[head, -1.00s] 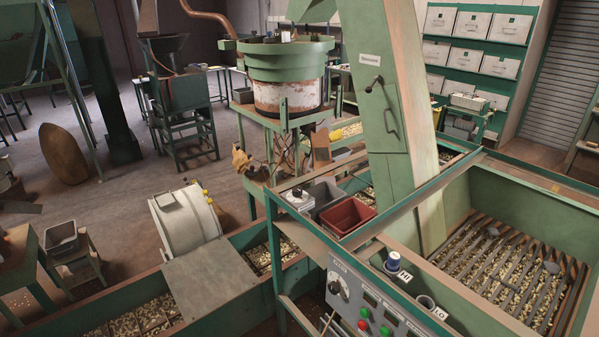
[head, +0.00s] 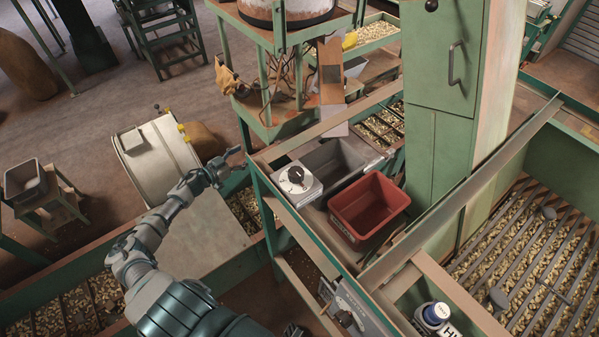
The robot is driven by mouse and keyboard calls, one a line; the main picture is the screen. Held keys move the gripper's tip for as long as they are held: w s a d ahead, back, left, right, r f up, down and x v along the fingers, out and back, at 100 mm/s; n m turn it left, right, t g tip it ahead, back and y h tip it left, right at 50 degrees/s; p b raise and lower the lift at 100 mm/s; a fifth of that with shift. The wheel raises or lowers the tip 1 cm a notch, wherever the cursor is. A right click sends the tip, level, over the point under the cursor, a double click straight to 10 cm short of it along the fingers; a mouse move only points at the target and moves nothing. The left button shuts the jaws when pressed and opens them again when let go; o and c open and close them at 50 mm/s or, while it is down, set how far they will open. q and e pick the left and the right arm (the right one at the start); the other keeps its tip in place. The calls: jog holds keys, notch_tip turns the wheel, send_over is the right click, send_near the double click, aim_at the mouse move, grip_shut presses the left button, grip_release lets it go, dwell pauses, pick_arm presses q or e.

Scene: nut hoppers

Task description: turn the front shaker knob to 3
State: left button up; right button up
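A white box with a black dial knob (head: 296,175) sits on the near left corner of the green frame, left of the grey bin. A second dark knob (head: 343,318) shows on the sloped control panel (head: 358,304) at the bottom, seen at a steep angle. No label tells me which one is the shaker knob, and I cannot read either setting. My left gripper (head: 234,164) is left of the white box, its fingers spread, empty and apart from the box. My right gripper is not clearly seen; a small dark part at the bottom edge is cut off.
A red bin (head: 369,207) and a grey bin (head: 334,166) stand right of the white box. A green column (head: 440,125) rises behind. A white drum (head: 157,158) lies left.

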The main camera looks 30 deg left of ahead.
pick_arm(q)
jog(key=s+d+r+m+g+h+b, duration=0.1)
jog(key=s+d+r+m+g+h, duration=0.2)
jog(key=r, duration=0.7)
jog(key=d+r+m+g+h, duration=0.2)
jog(key=d+r+m, duration=0.15)
jog(key=r, duration=0.55)
jog(key=s+d+r+m+g+h+b, duration=0.1)
jog(key=s+d+r+m+g+h, duration=0.3)
jog(key=r, duration=0.6)
jog(key=s+d+r+g+y, duration=0.3)
jog(key=s+d+r+y, duration=0.15)
jog(key=s+d, duration=0.25)
jog(key=n+g, duration=0.1)
send_near(295, 171)
jog(key=x, duration=0.3)
jog(key=shift+d+f+y, duration=0.2)
jog(key=shift+f+y, duration=0.05)
jog(key=shift+f, duration=0.1)
jog(key=x, duration=0.5)
jog(key=shift+w+d+f, duration=0.15)
jog(key=shift+d, duration=0.1)
jog(key=shift+w+d+f, duration=0.15)
jog(key=shift+d+f, duration=0.1)
jog(key=shift+d, duration=0.3)
pick_arm(e)
jog(key=f, duration=0.1)
jog(key=a+f, duration=0.1)
jog(key=shift+f, duration=0.3)
